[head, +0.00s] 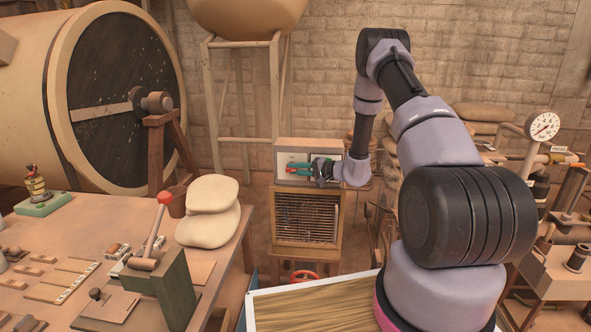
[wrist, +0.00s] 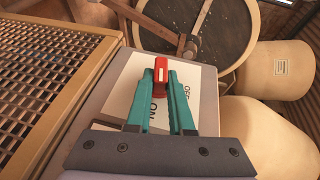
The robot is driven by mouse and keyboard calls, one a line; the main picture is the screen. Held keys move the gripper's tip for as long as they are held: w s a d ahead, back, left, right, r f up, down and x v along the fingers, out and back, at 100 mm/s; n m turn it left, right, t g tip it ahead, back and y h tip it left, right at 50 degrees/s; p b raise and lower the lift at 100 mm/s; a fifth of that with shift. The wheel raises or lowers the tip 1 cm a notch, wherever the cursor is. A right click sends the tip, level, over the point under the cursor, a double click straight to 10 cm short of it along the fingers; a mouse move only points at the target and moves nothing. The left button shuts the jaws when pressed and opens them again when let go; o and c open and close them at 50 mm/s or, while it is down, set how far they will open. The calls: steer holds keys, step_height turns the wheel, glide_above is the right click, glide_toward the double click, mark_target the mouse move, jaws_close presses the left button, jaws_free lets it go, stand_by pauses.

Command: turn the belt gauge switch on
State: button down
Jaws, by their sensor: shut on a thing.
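The belt gauge switch shows in the wrist view as a small red lever (wrist: 161,68) with a pale face. It stands on a white plate (wrist: 122,92) marked ON and OFF. The ON mark is near the left finger and the OFF mark is beside the right finger. My gripper (wrist: 161,76) has its teal fingers shut on the red lever, one on each side. I cannot tell which setting the lever is at. In the head view my gripper (head: 297,167) is at the front of the box; its fingers and wrist cover the lever there.
The switch box (head: 293,145) sits on a cabinet with a wire grille (head: 306,218), whose mesh also fills the left of the wrist view. A workbench (head: 85,215) with a red-knobbed lever (head: 163,205) stands at left. A pressure gauge (head: 542,126) is at right.

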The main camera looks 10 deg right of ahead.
steer(key=shift+f+m+t+y, duration=0.15)
steer(key=shift+m+t+y, duration=0.25)
steer(key=shift+t+y, duration=0.35)
steer(key=shift+y, duration=0.25)
steer(key=c, duration=0.8)
jaws_free()
steer(key=shift+a, duration=0.1)
steer(key=v, duration=1.1)
steer(key=shift+a, duration=0.1)
